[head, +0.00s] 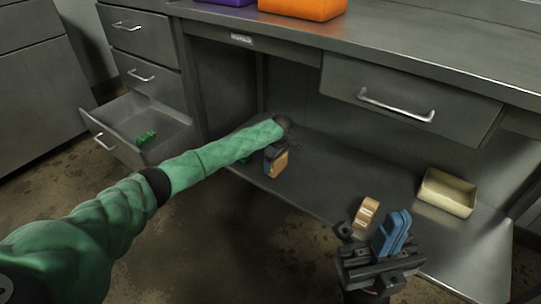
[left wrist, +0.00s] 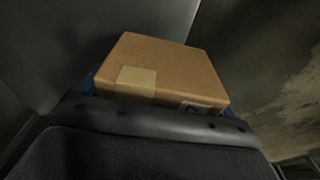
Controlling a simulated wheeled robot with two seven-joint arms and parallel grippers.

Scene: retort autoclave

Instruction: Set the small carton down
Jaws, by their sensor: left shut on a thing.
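The small brown carton (head: 281,164) is in my left gripper (head: 276,154), over the left part of the lower metal shelf (head: 330,185). The left wrist view shows the carton (left wrist: 165,65) close up, with a pale tape strip and part of a label, behind the dark gripper body. The left gripper is shut on it. I cannot tell whether its underside touches the shelf. My right gripper (head: 392,236), with blue fingers, is in front of the shelf's front edge. Its fingers look close together, with nothing seen between them.
Another brown box with a pale band (head: 367,212) stands on the shelf near the right gripper. A tan open bin (head: 447,193) is at right. An orange bin (head: 303,6) stands on the countertop. Mid-shelf is clear.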

